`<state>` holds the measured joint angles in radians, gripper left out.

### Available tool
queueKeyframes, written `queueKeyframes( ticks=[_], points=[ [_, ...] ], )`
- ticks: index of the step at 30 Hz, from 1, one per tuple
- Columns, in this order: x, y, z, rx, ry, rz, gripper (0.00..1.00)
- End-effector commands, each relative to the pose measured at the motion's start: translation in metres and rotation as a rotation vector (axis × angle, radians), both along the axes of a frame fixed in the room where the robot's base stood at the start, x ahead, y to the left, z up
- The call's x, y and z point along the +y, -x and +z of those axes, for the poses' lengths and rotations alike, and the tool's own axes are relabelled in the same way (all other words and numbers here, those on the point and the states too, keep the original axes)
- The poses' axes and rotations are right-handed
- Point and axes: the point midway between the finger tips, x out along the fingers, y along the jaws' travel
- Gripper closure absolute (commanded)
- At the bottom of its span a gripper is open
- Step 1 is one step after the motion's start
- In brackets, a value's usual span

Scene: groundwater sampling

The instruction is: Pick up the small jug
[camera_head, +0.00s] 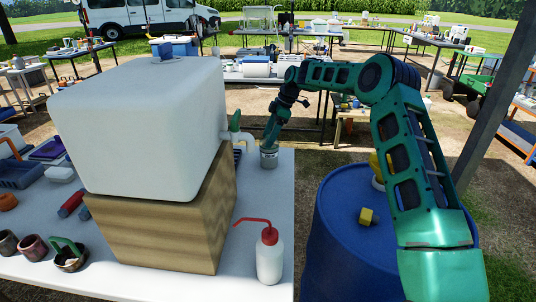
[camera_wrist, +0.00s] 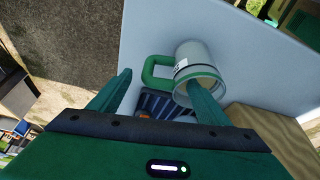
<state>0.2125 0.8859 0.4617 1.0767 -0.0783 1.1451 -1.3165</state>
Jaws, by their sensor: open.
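The small jug (camera_head: 269,160) is a grey cup standing on the white table near its right edge, by the tap of the large white tank. The wrist view shows its grey body (camera_wrist: 193,52), a green band at the rim and a green loop handle (camera_wrist: 148,72). My gripper (camera_head: 270,138) is right above the jug, pointing down. In the wrist view my gripper (camera_wrist: 160,88) is open, with the handle between its two fingers. The right finger overlaps the jug's mouth; I cannot tell whether it is inside. The head view hides the handle.
The white tank (camera_head: 135,130) stands on a wooden block (camera_head: 165,225), left of the jug. Its tap (camera_head: 240,138) juts out close to my gripper. A wash bottle (camera_head: 269,258) with a red spout stands at the table's front. A blue drum (camera_head: 335,235) stands to the right.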

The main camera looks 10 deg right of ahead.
Motion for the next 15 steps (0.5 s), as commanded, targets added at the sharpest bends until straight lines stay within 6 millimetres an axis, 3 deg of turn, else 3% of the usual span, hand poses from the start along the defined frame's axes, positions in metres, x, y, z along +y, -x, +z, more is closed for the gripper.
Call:
queueKeyframes(
  ticks=[11,15],
  points=[
    [0.0042,-0.0004,-0.0105,0.000,0.000,0.001,0.30],
    [0.0041,-0.0004,-0.0104,0.000,0.000,0.001,0.63]
  ],
)
